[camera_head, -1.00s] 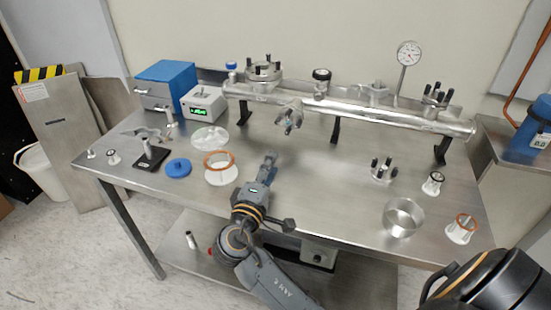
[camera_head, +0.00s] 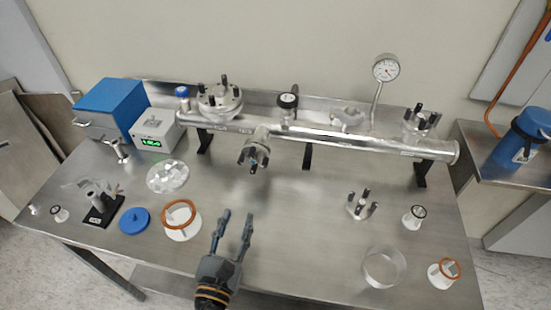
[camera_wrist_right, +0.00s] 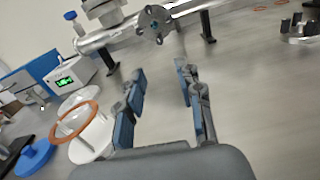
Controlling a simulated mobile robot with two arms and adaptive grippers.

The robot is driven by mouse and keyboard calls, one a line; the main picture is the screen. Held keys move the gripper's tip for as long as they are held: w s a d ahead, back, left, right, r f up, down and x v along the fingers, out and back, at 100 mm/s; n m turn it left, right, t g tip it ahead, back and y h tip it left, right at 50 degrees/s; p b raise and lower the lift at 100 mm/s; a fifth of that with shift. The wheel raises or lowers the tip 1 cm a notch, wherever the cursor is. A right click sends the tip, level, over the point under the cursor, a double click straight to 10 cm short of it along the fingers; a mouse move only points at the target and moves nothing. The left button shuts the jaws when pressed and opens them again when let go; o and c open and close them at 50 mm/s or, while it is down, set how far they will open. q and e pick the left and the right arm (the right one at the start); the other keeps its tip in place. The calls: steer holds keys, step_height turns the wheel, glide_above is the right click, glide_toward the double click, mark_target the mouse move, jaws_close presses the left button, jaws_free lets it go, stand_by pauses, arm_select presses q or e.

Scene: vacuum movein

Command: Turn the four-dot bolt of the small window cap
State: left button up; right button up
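A small round metal cap (camera_head: 254,157) with bolts around its rim closes the short front branch of the long steel tube. It also shows at the top of the right wrist view (camera_wrist_right: 154,24). The dot marks on its bolts are too small to read. My right gripper (camera_head: 237,214) is open and empty, its two fingers apart and pointing toward the cap from below. In the right wrist view the open fingers (camera_wrist_right: 160,75) sit below the cap, with clear space between. My left gripper is not in view.
The steel tube (camera_head: 330,139) spans the back of the table on dark supports. A white part with an orange ring (camera_head: 179,214) and a blue disc (camera_head: 135,221) lie to the left. A bolted metal piece (camera_head: 361,205) and clear ring (camera_head: 384,268) stand right. The middle table is clear.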

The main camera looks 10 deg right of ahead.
glide_toward(252, 173)
steer(key=shift+w+d+r+p, duration=0.15)
steer(key=shift+w+d+p, duration=0.1)
steer(key=shift+w+p, duration=0.25)
steer(key=x, duration=0.7)
steer(key=shift+w+p, duration=0.35)
steer(key=shift+w, duration=0.05)
steer(key=shift+w+d+f, duration=0.1)
steer(key=shift+w+f, duration=0.05)
steer(key=shift+f, duration=0.1)
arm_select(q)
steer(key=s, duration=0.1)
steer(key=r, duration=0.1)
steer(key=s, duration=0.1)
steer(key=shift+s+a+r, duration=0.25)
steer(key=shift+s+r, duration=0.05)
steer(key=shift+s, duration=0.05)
arm_select(e)
jaws_close()
